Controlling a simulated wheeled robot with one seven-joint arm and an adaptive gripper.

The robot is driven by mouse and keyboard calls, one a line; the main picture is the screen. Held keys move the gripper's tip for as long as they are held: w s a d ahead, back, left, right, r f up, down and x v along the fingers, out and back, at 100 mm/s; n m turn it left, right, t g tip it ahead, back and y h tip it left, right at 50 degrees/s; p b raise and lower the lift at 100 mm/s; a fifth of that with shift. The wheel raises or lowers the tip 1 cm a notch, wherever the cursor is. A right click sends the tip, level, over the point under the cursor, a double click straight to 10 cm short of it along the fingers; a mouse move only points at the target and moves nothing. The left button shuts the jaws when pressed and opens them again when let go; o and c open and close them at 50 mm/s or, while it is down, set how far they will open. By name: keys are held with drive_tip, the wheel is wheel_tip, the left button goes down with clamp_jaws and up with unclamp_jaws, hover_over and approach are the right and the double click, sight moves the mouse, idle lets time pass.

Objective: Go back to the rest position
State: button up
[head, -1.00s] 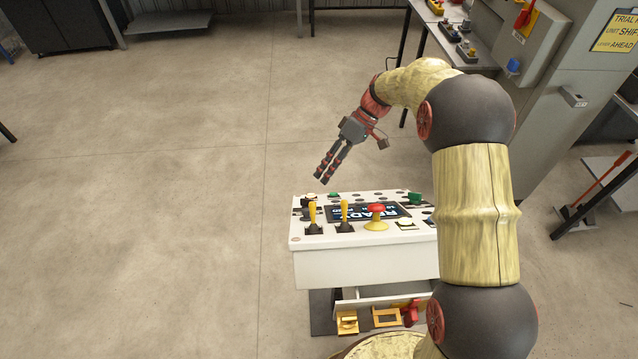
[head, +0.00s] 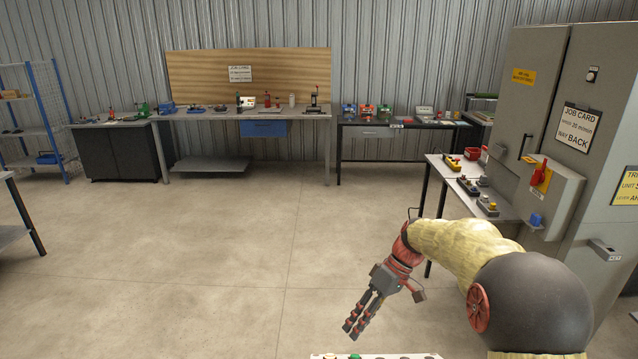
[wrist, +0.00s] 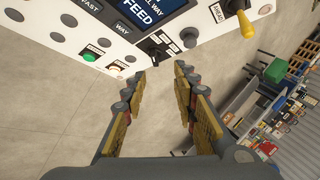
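My gripper (head: 351,330) hangs in the lower middle of the head view, fingers pointing down and left. In the wrist view the two fingers of my gripper (wrist: 159,72) stand apart with bare floor between them, so it is open and empty. The white control console (head: 375,356) shows only as a strip at the bottom edge of the head view. Its panel (wrist: 62,28) fills the upper left of the wrist view, with a screen, buttons and a yellow lever (wrist: 245,22). The fingertips look apart from the panel.
A grey cabinet (head: 545,75) with a red-handled switch box (head: 545,190) stands at the right. A small bench (head: 440,165) with control boxes is beside it, behind my arm. Workbenches (head: 245,112) line the back wall. The floor (head: 180,230) at the left and middle is clear.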

drive_tip(key=s+d+r+m+t+h, duration=0.3)
drive_tip(key=s+r+m, duration=0.1)
drive_tip(key=s+r, duration=0.75)
drive_tip(key=s+d+m+t+h, duration=0.1)
drive_tip(key=s+d+m+t, duration=0.1)
drive_tip(key=s, duration=0.6)
drive_tip(key=s+d+r+m+t+h, duration=0.1)
drive_tip(key=s+d+m+t, duration=0.1)
drive_tip(key=s, duration=0.7)
drive_tip(key=shift+d+t+h, duration=0.4)
drive_tip(key=shift+d+t, duration=0.05)
drive_tip(key=shift+t, duration=0.15)
drive_tip(key=shift+w+r, duration=0.1)
drive_tip(key=shift+c, duration=1.2)
idle(0.9)
clamp_jaws()
idle(1.3)
